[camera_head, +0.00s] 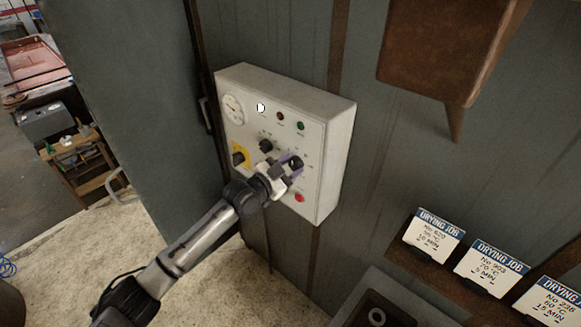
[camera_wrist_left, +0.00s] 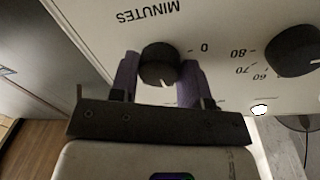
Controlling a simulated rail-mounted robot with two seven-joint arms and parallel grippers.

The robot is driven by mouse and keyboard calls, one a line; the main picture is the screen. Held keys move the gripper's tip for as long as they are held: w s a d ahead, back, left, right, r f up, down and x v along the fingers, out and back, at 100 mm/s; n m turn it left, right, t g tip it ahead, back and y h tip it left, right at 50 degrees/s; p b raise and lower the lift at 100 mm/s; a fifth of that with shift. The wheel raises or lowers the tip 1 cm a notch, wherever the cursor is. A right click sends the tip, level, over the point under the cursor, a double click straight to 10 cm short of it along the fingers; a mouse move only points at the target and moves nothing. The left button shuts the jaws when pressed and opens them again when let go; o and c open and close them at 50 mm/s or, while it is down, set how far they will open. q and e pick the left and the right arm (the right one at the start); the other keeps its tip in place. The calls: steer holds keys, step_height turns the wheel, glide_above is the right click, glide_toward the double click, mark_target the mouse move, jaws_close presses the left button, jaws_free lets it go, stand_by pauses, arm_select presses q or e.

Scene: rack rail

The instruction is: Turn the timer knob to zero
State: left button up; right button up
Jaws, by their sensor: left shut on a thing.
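The timer knob (camera_head: 296,163) is a dark round knob on the lower right of the pale control box (camera_head: 338,130). In the left wrist view the timer knob (camera_wrist_left: 160,62) sits under an upside-down "MINUTES" label, with a "0" mark to its right. A white line on the knob's edge points toward the bottom of that picture, away from the 0. My left gripper (camera_head: 289,168) has its purple fingers on either side of the knob and is shut on it; the fingers also show in the left wrist view (camera_wrist_left: 160,80). My right gripper is not in view.
A temperature knob (camera_wrist_left: 297,50) is beside the timer knob. A gauge (camera_head: 233,108), a yellow-plated switch (camera_head: 240,157), small lamps and a red button (camera_head: 299,198) share the panel. Drying job cards (camera_head: 434,234) stand at lower right. A brown metal housing (camera_head: 440,50) hangs upper right.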

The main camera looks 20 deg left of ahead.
arm_select(q)
steer(key=shift+n, duration=0.3)
steer(key=shift+c, duration=0.2)
steer(key=n, duration=0.3)
steer(key=shift+f, duration=0.1)
steer(key=n, duration=0.4)
steer(key=shift+n+t, duration=0.3)
steer(key=shift+n, duration=0.1)
steer(key=n+p, duration=0.1)
steer(key=n, duration=0.3)
steer(key=shift+d+n, duration=0.1)
steer(key=shift+n, duration=0.3)
steer(key=shift+s+n+t+y+p, duration=0.15)
steer(key=shift+n+p, duration=0.3)
steer(key=shift+n, duration=0.95)
steer(key=shift+w+n+t+y+p, duration=0.2)
steer(key=shift+n+p, duration=0.25)
steer(key=shift+n, duration=0.95)
steer(key=o, duration=0.9)
steer(key=shift+s, duration=0.2)
